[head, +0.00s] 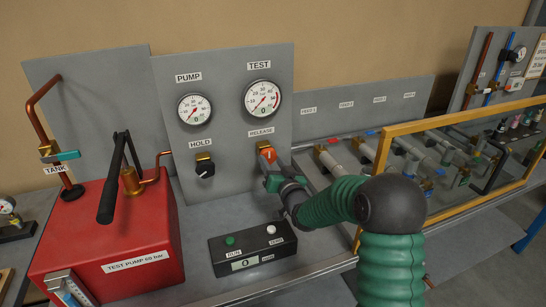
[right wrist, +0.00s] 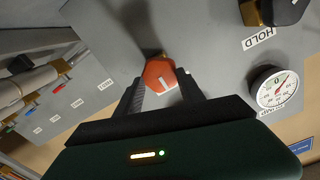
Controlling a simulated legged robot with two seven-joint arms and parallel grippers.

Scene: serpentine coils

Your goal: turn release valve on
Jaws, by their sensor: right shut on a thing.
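The release valve is an orange-red knob (head: 266,152) with a white mark, on the grey panel below the RELEASE label (head: 261,132). In the head view the mark looks roughly upright. My right gripper (head: 272,169) reaches it from the front right and is shut on the knob. In the right wrist view the knob (right wrist: 160,75) sits between the two dark fingers (right wrist: 160,88), and its white mark runs diagonally. The fingers hide part of the knob's sides. My left gripper is not in view.
The black HOLD knob (head: 205,168) is left of the release valve. The PUMP gauge (head: 195,109) and TEST gauge (head: 262,98) are above. A red test pump (head: 119,230) stands at left, a black RUN/ZERO box (head: 252,246) in front. A yellow-framed guard (head: 455,120) is at right.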

